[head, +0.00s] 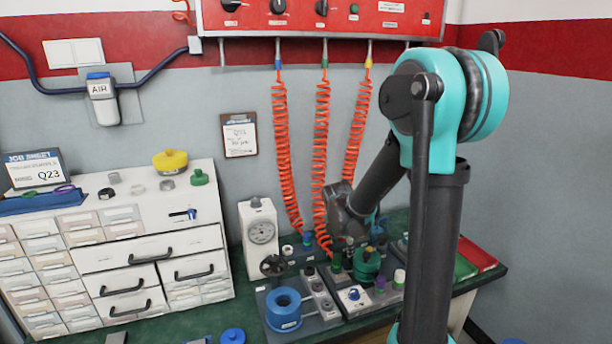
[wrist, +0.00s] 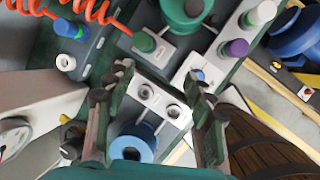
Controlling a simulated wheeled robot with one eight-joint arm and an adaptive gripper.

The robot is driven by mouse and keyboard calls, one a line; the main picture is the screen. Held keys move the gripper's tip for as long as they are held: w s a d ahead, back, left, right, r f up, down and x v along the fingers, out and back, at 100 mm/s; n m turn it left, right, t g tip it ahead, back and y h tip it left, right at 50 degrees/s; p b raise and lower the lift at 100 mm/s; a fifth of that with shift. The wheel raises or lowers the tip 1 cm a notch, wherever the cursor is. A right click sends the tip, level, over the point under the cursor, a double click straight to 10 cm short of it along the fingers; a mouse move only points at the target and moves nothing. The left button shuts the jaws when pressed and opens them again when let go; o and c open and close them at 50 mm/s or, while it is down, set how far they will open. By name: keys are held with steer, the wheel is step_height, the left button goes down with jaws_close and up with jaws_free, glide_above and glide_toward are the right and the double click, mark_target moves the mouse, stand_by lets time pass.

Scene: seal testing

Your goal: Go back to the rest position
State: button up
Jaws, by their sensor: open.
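My gripper (wrist: 158,78) is open in the wrist view, its two dark fingers apart with nothing held between them. Between and beyond the fingers lies a light plate with two round sockets (wrist: 157,101). A blue ring-shaped part (wrist: 133,145) shows low between the fingers. In the head view my arm reaches down over the right part of the green bench, and its wrist is above the test fixtures. The fingertips are hard to make out there among the fixtures.
A blue cylinder fixture (head: 283,310), a white gauge box (head: 260,235) and a green round part (head: 367,264) stand close around the gripper. Orange coiled hoses (head: 281,150) hang from the red panel (head: 300,14) beside the arm. A white drawer cabinet (head: 146,222) stands left.

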steer(key=s+d+m+y, duration=0.1)
steer(key=s+d+m, duration=0.1)
steer(key=s+m, duration=0.9)
steer(key=s+d+m, duration=0.2)
steer(key=s+m, duration=0.9)
steer(key=m, duration=0.3)
steer(key=shift+s+d+f+m+y, duration=0.15)
steer(key=shift+f+m+y, duration=0.15)
steer(key=shift+y, duration=0.1)
